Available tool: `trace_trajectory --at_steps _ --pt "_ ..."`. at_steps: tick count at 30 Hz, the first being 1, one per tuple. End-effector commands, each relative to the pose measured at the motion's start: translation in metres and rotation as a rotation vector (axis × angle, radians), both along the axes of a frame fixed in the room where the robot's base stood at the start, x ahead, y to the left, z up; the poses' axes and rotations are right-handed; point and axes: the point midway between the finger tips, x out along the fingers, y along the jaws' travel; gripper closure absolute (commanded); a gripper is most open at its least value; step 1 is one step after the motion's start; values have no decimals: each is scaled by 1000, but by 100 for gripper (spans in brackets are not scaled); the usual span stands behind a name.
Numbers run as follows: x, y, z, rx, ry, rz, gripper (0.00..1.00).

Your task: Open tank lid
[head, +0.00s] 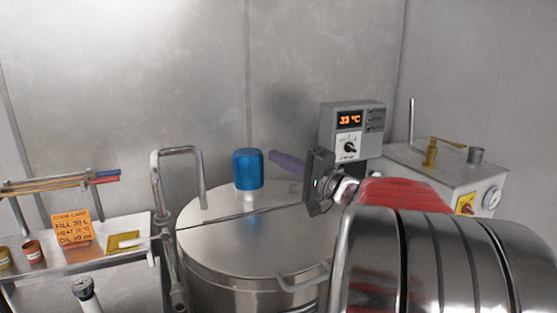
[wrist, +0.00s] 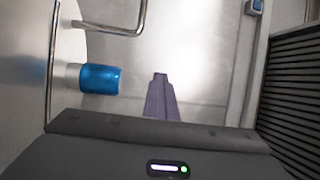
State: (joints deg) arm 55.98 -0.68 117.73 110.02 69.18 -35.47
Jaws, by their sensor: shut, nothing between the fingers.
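The round steel tank (head: 205,285) stands in the middle of the head view. A seam crosses its top, and the front part of the lid (head: 245,250) lies flat and closed. A bent bar handle (head: 302,280) sits at the lid's front right edge, partly behind my arm. My gripper (head: 273,155) is above the back right of the tank, right of the blue-capped cylinder, apart from the lid and handle. Its purple fingers are shut and empty. In the wrist view the fingers (wrist: 160,77) point away beside the blue cylinder (wrist: 100,79).
The blue cylinder (head: 248,165) stands on the lid's back part. A bent pipe (head: 180,150) rises at the tank's left. A control box (head: 350,130) reading 33 °C and a metal cabinet (head: 440,170) stand right. A shelf (head: 120,260) with cups and an orange card is left.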

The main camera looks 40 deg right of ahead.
Motion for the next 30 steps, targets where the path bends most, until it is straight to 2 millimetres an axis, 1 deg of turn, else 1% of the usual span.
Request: trace_trajectory --at_steps 5,18,26,30 --pt "0 0 0 0 0 0 100" --pt "0 0 0 0 0 1 70" --pt "0 0 0 0 0 1 70" --pt "-6 -1 -1 0 1 -1 70"
